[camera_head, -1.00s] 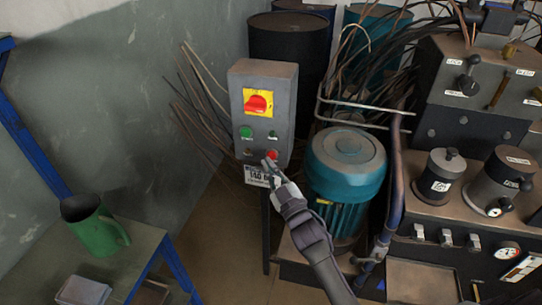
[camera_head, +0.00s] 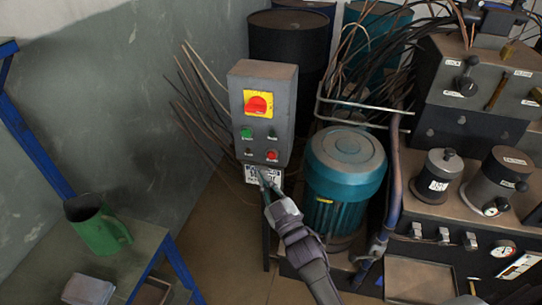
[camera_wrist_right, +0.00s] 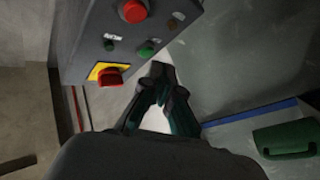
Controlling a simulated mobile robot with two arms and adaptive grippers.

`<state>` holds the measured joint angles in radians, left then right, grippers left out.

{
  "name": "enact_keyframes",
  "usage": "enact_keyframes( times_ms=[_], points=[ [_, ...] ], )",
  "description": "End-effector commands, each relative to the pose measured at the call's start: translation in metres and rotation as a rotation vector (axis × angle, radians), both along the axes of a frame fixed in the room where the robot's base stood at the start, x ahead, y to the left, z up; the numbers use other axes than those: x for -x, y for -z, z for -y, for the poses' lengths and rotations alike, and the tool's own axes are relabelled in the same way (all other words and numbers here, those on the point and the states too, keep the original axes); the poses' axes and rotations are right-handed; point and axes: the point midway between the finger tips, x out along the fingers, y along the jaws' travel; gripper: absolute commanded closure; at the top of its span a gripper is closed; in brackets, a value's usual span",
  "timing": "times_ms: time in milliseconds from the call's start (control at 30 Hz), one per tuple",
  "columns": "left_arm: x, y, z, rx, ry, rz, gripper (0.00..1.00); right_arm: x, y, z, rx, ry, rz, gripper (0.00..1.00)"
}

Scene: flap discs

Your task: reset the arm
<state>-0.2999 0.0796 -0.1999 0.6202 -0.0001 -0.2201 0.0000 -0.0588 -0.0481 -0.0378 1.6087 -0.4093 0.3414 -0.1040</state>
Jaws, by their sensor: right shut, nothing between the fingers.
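My right gripper (camera_head: 262,174) is shut and empty, just below the front of the grey control box (camera_head: 264,91). It overlaps the white label under the box in the head view. In the right wrist view my right gripper (camera_wrist_right: 160,68) points up the picture, beside the control box (camera_wrist_right: 92,40). The box carries a red rotary switch on a yellow plate (camera_head: 258,103), a green button (camera_head: 246,132) and a red button (camera_head: 271,155). The red button also shows in the right wrist view (camera_wrist_right: 133,10). My left gripper is in neither view.
A teal motor (camera_head: 346,165) stands right of the box, with a metal rail (camera_head: 365,105) behind it. A machine with knobs and a gauge (camera_head: 470,225) fills the right side. A green jug (camera_head: 100,232) stands on a shelf at left. Thin rods lean behind the box.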

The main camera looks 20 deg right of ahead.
Motion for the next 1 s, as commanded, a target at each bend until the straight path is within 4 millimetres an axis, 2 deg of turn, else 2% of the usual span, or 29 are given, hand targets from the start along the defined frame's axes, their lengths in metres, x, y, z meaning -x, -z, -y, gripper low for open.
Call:
enact_keyframes(
  times_ms=[467, 567, 667, 767, 800, 867, 900, 1000],
  points=[
    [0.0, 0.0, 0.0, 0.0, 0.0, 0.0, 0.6, 0.0, 0.001, 0.0, 0.0, 0.0, -0.001, 1.0],
    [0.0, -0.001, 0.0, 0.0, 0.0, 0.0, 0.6, 0.001, 0.015, 0.0, -0.006, -0.002, -0.038, 1.0],
    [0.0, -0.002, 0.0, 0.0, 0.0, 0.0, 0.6, 0.005, 0.058, -0.001, -0.023, -0.003, -0.144, 1.0],
    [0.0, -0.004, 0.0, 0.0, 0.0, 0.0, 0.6, 0.018, 0.123, -0.001, -0.048, 0.0, -0.31, 1.0],
    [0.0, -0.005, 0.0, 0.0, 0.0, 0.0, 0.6, 0.028, 0.153, 0.0, -0.059, 0.003, -0.387, 1.0],
    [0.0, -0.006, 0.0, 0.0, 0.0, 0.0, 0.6, 0.045, 0.197, 0.001, -0.072, 0.01, -0.499, 1.0],
    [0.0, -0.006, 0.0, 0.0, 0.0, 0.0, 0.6, 0.059, 0.225, 0.002, -0.08, 0.015, -0.574, 1.0],
    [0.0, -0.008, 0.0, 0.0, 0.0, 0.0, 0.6, 0.099, 0.29, 0.006, -0.098, 0.035, -0.757, 1.0]
  ],
)
